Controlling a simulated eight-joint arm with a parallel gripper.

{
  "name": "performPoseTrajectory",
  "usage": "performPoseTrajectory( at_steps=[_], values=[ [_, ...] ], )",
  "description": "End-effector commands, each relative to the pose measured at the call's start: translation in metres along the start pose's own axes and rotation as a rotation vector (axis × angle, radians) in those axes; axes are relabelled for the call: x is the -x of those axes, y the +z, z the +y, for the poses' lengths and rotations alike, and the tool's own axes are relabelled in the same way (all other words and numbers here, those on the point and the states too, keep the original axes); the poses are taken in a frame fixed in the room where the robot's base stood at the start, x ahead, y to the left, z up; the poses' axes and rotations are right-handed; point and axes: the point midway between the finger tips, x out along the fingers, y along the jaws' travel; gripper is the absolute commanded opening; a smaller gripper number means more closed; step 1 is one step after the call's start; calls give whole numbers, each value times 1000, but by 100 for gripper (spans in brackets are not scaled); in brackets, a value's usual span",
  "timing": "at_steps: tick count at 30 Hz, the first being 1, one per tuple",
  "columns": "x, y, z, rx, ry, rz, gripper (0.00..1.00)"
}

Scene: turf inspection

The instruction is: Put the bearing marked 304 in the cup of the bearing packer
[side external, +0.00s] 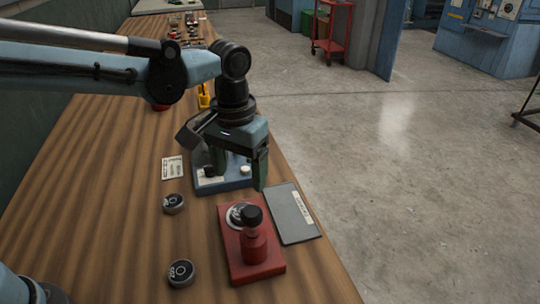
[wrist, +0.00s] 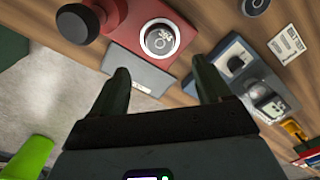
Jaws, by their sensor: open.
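The red bearing packer (side external: 262,262) stands on the bench with a black knob on its post. In the wrist view the packer (wrist: 112,12) is at the top. A round bearing with a pale ring (wrist: 159,39) appears to sit in its cup; it also shows in the side view (side external: 238,214). Its marking is too small to read. Two dark bearings lie on the bench left of the packer, one farther back (side external: 173,203) and one nearer (side external: 181,273); I cannot read their numbers surely. My gripper (side external: 240,178) is open and empty, above the bench behind the packer, fingers pointing down (wrist: 160,66).
A blue fixture (side external: 226,182) with knobs stands under and beside my gripper. A grey plate (side external: 287,216) with a label lies right of the packer, near the bench edge. A white card (side external: 172,168) lies left of the fixture. Bare wood (side external: 110,210) is at left.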

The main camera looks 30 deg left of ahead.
Motion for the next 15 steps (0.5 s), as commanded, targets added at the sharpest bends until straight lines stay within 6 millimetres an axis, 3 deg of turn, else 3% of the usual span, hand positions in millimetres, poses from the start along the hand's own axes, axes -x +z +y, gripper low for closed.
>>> performPoseTrajectory(
  at_steps=[3,10,15],
  values=[
    [14,0,0,0,0,-1,78],
    [27,1,-4,1,4,8,78],
    [36,9,-34,7,32,82,78]
  ],
)
